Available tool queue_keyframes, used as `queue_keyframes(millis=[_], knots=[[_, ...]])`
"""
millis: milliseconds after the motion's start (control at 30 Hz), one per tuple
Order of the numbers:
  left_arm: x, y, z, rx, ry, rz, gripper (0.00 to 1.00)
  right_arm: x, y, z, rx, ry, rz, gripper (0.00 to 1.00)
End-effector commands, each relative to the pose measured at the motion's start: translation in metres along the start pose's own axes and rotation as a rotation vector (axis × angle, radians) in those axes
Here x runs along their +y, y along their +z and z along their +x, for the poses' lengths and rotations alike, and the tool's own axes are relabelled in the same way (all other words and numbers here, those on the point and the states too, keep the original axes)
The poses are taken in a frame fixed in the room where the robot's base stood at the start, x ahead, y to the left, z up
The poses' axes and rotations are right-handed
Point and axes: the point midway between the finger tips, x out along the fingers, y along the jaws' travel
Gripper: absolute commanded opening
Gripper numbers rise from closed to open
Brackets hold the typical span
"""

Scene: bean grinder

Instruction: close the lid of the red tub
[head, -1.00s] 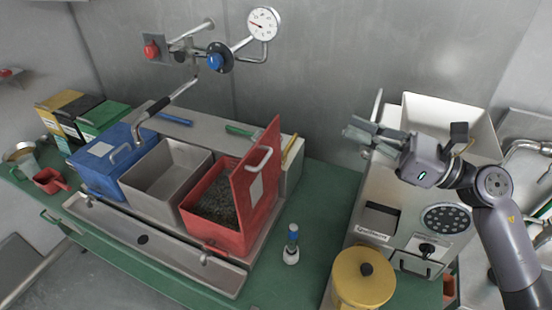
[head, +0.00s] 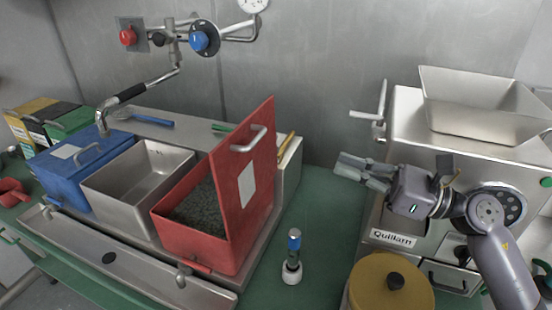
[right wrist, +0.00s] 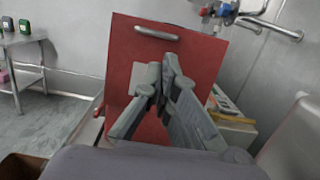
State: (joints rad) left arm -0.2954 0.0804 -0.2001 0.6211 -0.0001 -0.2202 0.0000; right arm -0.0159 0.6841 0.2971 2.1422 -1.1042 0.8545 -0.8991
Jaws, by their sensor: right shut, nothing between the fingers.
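The red tub (head: 183,240) stands on the left counter, filled with dark grains. Its red lid (head: 247,195) stands open and nearly upright on the tub's right side, with a metal handle (head: 249,138) and a pale label. My right gripper (head: 341,164) is to the right of the lid, apart from it, shut and empty, pointing left. In the right wrist view the gripper (right wrist: 161,75) is in front of the lid's outer face (right wrist: 200,60), below the handle (right wrist: 156,33). My left gripper is not in view.
A steel bin (head: 110,190) and a blue tub (head: 60,175) stand left of the red tub. A small blue-topped bottle (head: 292,262) stands between the tub and the grinder (head: 410,120). A yellow lidded canister (head: 370,289) is at the front. A metal spout (head: 150,88) hangs above the bins.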

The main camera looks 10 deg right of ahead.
Motion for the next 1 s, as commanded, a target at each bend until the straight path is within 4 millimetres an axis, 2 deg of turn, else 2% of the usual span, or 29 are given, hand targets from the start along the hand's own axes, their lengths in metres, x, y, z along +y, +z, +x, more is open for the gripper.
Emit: queue_keyframes(millis=[167, 500, 633, 800, 1000], knots=[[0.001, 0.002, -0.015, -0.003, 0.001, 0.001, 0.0, 0.0, 0.006, 0.019, -0.003, 0.002, 0.001, 0.0], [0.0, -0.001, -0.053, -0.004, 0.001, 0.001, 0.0, 0.0, 0.009, 0.092, -0.005, 0.001, 0.002, 0.0], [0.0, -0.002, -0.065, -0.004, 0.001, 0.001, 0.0, 0.0, 0.008, 0.115, -0.004, 0.001, 0.002, 0.0], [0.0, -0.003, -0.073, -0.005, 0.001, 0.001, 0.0, 0.0, 0.004, 0.133, -0.002, 0.0, 0.002, 0.0], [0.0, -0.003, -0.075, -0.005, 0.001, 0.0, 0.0, 0.0, 0.001, 0.139, 0.0, 0.0, -0.001, 0.0]])
